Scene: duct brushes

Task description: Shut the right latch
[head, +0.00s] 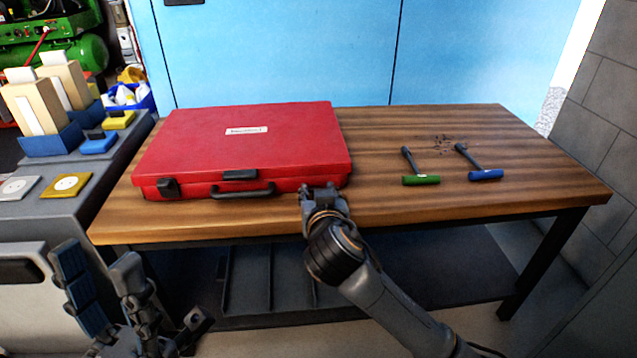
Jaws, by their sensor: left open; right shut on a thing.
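A red case (250,145) lies closed on the wooden table, its front side toward me. Its black left latch (168,188) shows at the front left, and a black handle (242,190) sits at the front middle. My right gripper (318,190) is at the front right corner of the case, shut on the right latch. The gripper hides that latch, so I cannot tell its position. My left gripper (98,262) is open and empty, low in front of the table's left end, away from the case.
A green-handled brush (421,180) and a blue-handled brush (486,175) lie on the right half of the wooden table (540,180). A grey bench (70,205) with blocks and plates stands on the left. The table between case and brushes is clear.

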